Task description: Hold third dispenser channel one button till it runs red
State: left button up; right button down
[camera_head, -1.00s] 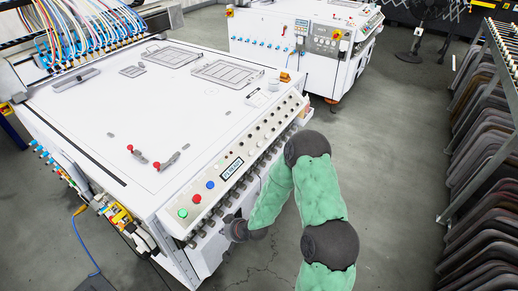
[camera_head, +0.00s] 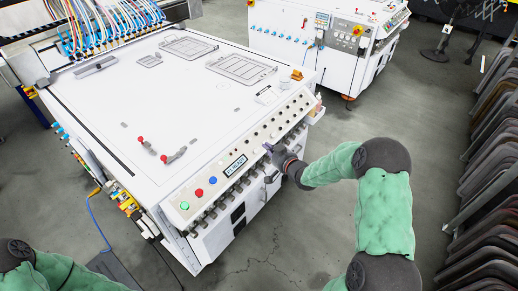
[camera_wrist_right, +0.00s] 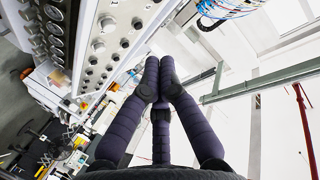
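The white machine's slanted control panel (camera_head: 243,148) carries a green, a red and a blue button near its front corner, a small lit display (camera_head: 235,165), then rows of small round buttons. Which button is the third dispenser's channel one is not readable. My right gripper (camera_head: 270,151) is at the panel's lower edge, past the display, and hides part of the button rows. In the right wrist view its fingers (camera_wrist_right: 158,68) are together with nothing seen between them, beside the panel's buttons (camera_wrist_right: 107,24); contact cannot be told. My left gripper is out of view.
The machine's flat white top (camera_head: 115,120) has two red-tipped clamps (camera_head: 175,155). Valves line the front below the panel. A second white machine (camera_head: 335,45) stands behind. A rack of dark curved pieces (camera_head: 492,190) stands at right, with open grey floor between.

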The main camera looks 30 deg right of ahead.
aim_at(255, 151)
jog(key=shift+d+r, duration=0.55)
jog(key=shift+r, duration=0.35)
jog(key=shift+w+f, duration=0.1)
jog(key=shift+w+a+f+b, duration=0.35)
jog(key=shift+w+f+b, duration=0.4)
jog(key=shift+f+b, duration=0.35)
jog(key=shift+w+a+f+b, duration=0.3)
jog(key=shift+w+f+b, duration=0.55)
jog(key=shift+f, duration=0.4)
jog(key=shift+w+a+f+b, duration=0.35)
jog(key=shift+w+f+b, duration=0.35)
jog(key=shift+f+b, duration=0.4)
jog(key=shift+f, duration=0.15)
jog(key=shift+w+a+f+b, duration=0.1)
jog(key=shift+w+f+b, duration=0.15)
jog(key=shift+b, duration=0.15)
jog(key=shift+w+a+f+b, duration=0.15)
jog(key=shift+f+b, duration=0.3)
jog(key=shift+f, duration=0.05)
dwell(2.5)
